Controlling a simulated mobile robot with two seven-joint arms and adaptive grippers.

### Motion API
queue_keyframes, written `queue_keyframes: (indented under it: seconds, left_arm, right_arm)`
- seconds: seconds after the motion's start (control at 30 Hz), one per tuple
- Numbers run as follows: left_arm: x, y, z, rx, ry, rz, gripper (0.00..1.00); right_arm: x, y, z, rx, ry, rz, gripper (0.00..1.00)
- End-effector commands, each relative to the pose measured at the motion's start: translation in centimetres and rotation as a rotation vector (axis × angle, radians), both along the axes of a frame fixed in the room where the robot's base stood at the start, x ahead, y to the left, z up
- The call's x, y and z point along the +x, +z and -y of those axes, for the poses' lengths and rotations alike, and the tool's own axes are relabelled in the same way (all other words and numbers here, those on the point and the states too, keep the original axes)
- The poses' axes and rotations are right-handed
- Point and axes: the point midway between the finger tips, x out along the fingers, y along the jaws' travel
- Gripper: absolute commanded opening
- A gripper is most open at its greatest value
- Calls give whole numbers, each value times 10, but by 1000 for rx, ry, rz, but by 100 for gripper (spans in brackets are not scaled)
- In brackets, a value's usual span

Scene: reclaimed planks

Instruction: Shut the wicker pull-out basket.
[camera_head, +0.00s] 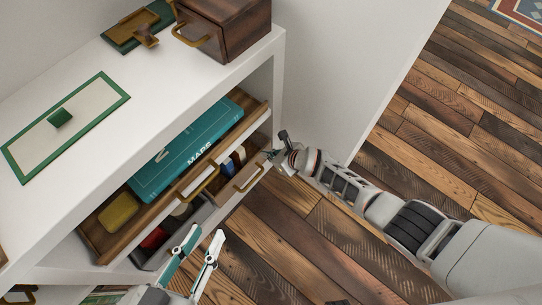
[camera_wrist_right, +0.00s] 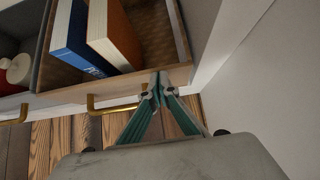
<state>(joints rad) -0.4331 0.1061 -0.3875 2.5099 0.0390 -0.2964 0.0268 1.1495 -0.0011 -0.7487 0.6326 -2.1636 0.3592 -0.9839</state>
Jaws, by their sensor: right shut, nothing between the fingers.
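The wicker pull-out basket (camera_head: 229,192) stands part way out at the right end of the lower row in the white shelf unit. Its woven inside (camera_wrist_right: 155,38) shows in the right wrist view, with a blue book (camera_wrist_right: 75,40) and an orange book (camera_wrist_right: 114,36) in it. A brass handle (camera_wrist_right: 112,107) is on its front. My right gripper (camera_wrist_right: 158,82) is shut and empty, its tips at the front edge, right of the handle; contact is unclear. In the head view it (camera_head: 277,157) is at the basket's right end. My left gripper (camera_head: 208,232) is open and empty, below the drawers.
A wooden tray (camera_head: 98,236) with a teal book (camera_head: 185,150) is also pulled out, above. A grey drawer (camera_head: 203,213) with a red item (camera_head: 154,238) sits left of the basket. A wooden box (camera_head: 235,35) stands on top. The plank floor (camera_head: 300,250) in front is clear.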

Motion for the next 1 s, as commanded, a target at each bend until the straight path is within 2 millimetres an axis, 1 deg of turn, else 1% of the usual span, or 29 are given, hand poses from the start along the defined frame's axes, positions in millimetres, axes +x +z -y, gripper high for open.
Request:
queue_keyframes:
  seconds: [0.2, 0.77, 0.87, 1.0]
  left_arm:
    - [-2, -1, 5, -23, 0, -9, 27]
    - [-2, -1, 4, -23, 2, -7, 27]
    - [-1, 1, 3, -17, 2, -2, 27]
    - [3, 5, -1, 10, -2, 14, 27]
  right_arm:
    - [5, 0, -5, 1, -1, 0, 0]
    - [9, 5, -9, 6, 1, 9, 0]
    - [9, 6, -5, 4, 0, 10, 0]
    - [3, 5, 10, 1, -4, 8, 0]
